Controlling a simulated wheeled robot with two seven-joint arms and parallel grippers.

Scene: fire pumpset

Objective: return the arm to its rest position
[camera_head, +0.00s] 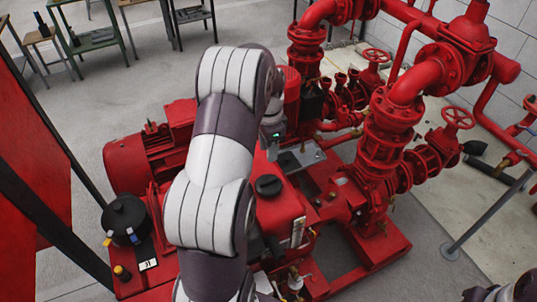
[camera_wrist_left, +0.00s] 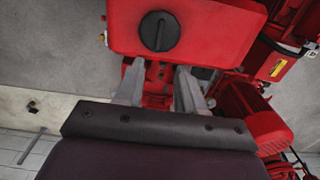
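My left arm rises through the middle of the head view and bends over the red pumpset (camera_head: 330,262). It hides part of the machine, and the left gripper's fingers are hard to make out there. In the left wrist view my left gripper (camera_wrist_left: 158,88) has its two grey fingers apart, with nothing between them. Just beyond the fingertips is a red box with a black round cap (camera_wrist_left: 159,31); the cap also shows in the head view (camera_head: 268,186). I cannot tell whether the fingers touch anything. My right gripper is out of view; part of my right arm shows at the lower right corner.
Red pipes and valves with handwheels (camera_head: 458,118) stand close on the right. A red motor (camera_head: 140,163) and a black round canister (camera_head: 125,220) are on the left. A red panel (camera_head: 30,150) stands at the far left. Open floor (camera_head: 110,90) lies behind, before green tables (camera_head: 92,40).

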